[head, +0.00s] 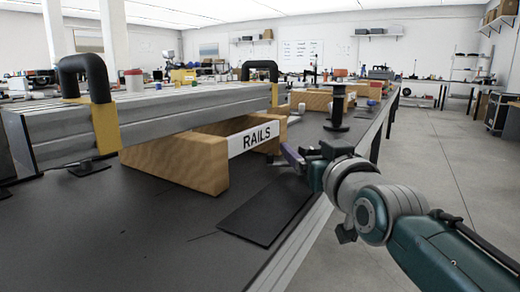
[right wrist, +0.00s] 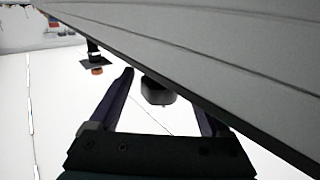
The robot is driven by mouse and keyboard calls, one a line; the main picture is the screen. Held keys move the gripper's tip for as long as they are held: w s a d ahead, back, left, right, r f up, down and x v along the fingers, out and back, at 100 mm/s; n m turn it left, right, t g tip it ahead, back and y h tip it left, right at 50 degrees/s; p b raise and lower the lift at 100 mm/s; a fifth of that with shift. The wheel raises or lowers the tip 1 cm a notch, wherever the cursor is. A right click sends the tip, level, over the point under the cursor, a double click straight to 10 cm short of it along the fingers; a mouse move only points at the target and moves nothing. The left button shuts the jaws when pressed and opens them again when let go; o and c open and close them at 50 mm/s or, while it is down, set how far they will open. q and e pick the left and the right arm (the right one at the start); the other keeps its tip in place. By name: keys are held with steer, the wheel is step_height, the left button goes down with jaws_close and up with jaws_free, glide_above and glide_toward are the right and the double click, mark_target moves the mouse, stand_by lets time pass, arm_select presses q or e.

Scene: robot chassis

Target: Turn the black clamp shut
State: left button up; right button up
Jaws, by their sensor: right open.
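The robot chassis (head: 180,112) is a long grey metal body with yellow brackets and black handles, resting above the table. A dark rounded block (right wrist: 157,92) hangs at its lower edge in the right wrist view, between my fingers in the picture. It may be the black clamp; I cannot tell how far it is turned. My right gripper (head: 292,156) is open and empty, just right of the RAILS box in the head view. One finger is partly hidden by the grey edge in the wrist view. I see no contact. My left gripper is out of view.
A wooden box labelled RAILS (head: 190,160) stands under the chassis. A black mat (head: 262,212) lies near the table's right edge. A black spool-shaped stand (head: 336,108) stands farther back. The floor (head: 440,170) at right is clear.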

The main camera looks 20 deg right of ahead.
steer(key=s+p, duration=0.1)
steer(key=s, duration=0.2)
steer(key=s+p, duration=0.1)
steer(key=s, duration=0.2)
steer(key=shift+a+r, duration=0.1)
steer(key=shift+a, duration=0.1)
steer(key=shift+s+p, duration=0.3)
steer(key=shift+s, duration=0.45)
steer(key=shift+c, duration=0.3)
